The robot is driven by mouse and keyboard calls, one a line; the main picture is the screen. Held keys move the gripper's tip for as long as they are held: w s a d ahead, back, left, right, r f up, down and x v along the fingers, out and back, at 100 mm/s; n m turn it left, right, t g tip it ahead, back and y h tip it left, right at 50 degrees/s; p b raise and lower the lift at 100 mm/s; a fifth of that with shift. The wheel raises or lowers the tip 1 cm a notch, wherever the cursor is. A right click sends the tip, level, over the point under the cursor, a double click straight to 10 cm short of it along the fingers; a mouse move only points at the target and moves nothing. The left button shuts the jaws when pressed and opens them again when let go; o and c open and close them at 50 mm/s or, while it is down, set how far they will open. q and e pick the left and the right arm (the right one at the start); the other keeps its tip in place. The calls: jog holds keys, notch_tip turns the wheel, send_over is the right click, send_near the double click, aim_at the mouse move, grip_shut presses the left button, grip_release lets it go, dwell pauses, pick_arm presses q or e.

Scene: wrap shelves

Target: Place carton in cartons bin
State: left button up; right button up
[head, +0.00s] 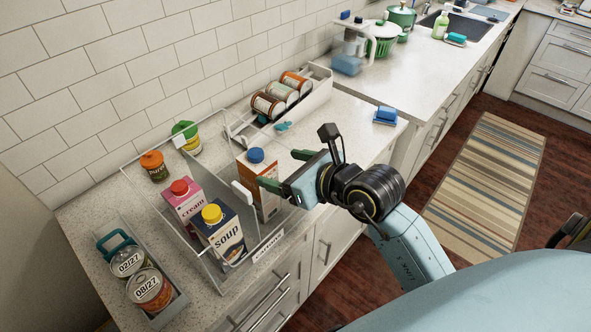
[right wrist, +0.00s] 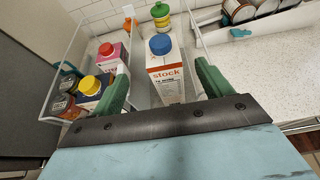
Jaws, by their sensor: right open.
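The orange-and-white stock carton (head: 268,190) with a blue cap stands upright at the right end of the clear cartons bin (head: 232,268). In the right wrist view the stock carton (right wrist: 166,82) stands between clear walls, but I cannot tell exactly how its base sits. My right gripper (head: 287,170) is open, with its green fingers beside the carton's upper part. In the right wrist view the fingers (right wrist: 163,72) are on either side of it with gaps. A pink cream carton (head: 185,203) and a dark blue soup carton (head: 220,232) stand left of it. My left gripper is out of view.
Jars (head: 154,166) stand behind the cartons. A tray of cans (head: 150,290) lies at the front left. A white rack (head: 318,92) with cans stands behind the bin. A blue sponge (head: 387,115) lies right, with bare counter (head: 350,115) near it.

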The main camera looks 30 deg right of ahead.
jog(key=v, duration=0.2)
jog(key=shift+s+d+r, duration=0.15)
jog(key=shift+s+r, duration=0.05)
jog(key=shift+s, duration=0.15)
